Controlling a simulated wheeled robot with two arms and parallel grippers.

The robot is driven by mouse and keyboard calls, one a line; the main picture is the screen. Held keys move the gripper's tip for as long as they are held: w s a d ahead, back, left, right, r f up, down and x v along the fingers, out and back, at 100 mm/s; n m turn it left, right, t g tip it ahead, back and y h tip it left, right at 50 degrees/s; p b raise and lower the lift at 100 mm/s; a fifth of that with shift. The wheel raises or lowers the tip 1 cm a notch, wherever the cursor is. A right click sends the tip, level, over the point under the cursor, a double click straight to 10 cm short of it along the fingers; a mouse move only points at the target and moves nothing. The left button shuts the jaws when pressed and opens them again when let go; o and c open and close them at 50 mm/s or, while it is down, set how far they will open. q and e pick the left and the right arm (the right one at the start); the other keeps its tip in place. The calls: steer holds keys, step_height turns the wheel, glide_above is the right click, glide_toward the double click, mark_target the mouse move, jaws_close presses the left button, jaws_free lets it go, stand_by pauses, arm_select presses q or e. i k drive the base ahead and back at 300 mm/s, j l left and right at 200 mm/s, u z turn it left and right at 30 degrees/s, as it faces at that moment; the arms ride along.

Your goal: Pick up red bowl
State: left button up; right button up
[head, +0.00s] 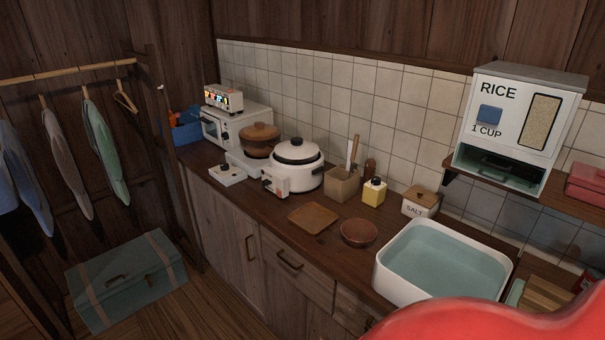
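A small reddish-brown bowl (359,233) sits upright on the wooden counter (262,217), between a square wooden tray (313,217) and the white sink basin (398,277). It looks empty. Neither of my grippers shows in the head view, so I cannot tell their state or where they are relative to the bowl. A large, smooth red curved surface (490,322) fills the lower right corner, very close to the camera. I cannot tell whether it is part of me.
Behind the bowl stand a yellow bottle (374,192), a salt box (419,202), a utensil holder (342,184) and a white cooker (296,166). A rice dispenser (518,125) overhangs the right. A trunk (127,279) lies on the floor. The counter's front edge before the bowl is clear.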

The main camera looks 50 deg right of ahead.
mark_target(358, 233)
steer(key=i+j+z, duration=0.1)
steer(key=i+z, duration=0.3)
steer(key=i+j+z, duration=0.25)
steer(key=i+z, duration=0.15)
steer(key=i, duration=0.1)
